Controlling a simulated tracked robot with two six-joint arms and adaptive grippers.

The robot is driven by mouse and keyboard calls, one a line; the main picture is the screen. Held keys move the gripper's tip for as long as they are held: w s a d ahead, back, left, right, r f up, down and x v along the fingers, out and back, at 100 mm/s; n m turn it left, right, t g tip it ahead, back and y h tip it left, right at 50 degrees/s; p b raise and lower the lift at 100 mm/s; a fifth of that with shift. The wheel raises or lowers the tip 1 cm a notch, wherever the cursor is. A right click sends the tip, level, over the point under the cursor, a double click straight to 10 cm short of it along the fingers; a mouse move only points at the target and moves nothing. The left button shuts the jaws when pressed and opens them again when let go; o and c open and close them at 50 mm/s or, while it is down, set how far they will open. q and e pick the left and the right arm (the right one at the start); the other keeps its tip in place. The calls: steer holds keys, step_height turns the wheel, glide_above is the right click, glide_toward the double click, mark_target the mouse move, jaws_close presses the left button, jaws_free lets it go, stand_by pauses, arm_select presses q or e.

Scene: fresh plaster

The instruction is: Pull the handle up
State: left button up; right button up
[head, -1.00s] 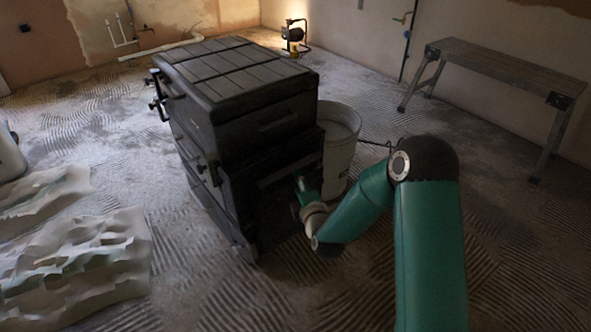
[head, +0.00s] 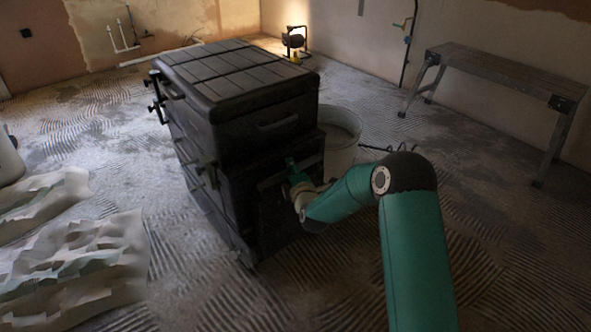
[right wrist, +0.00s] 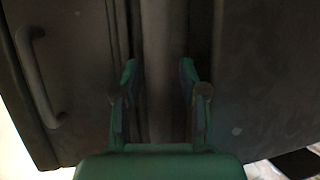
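A black stacked tool chest (head: 235,130) with a ribbed lid stands on the floor. A dark bar (head: 272,181), likely the handle, crosses its near right face low down. My right gripper (head: 292,166) is at this face, near the bar. In the right wrist view, my right gripper (right wrist: 160,75) has its two green fingers apart, on either side of a grey bar-like strip (right wrist: 164,45). I cannot tell whether they touch it. A curved handle (right wrist: 38,75) on the chest shows at the left there. My left gripper is out of view.
A pale bucket (head: 340,140) stands close behind the chest, right of my gripper. A work bench (head: 505,78) is at the right wall, a lit lamp (head: 295,40) at the back. Combed floor in front is clear.

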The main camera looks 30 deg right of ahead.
jaws_close()
steer(key=shift+d, duration=0.55)
steer(key=shift+a, duration=0.25)
steer(key=shift+r, duration=0.15)
step_height(320, 180, up, 36)
steer(key=p, duration=2.3)
steer(key=shift+a+f, duration=0.25)
steer(key=shift+a, duration=0.15)
steer(key=shift+c, duration=0.2)
jaws_free()
steer(key=shift+r, duration=0.1)
steer(key=shift+o, duration=1.2)
steer(key=shift+a+r, duration=0.1)
steer(key=shift+r, duration=0.05)
steer(key=shift+o, duration=0.4)
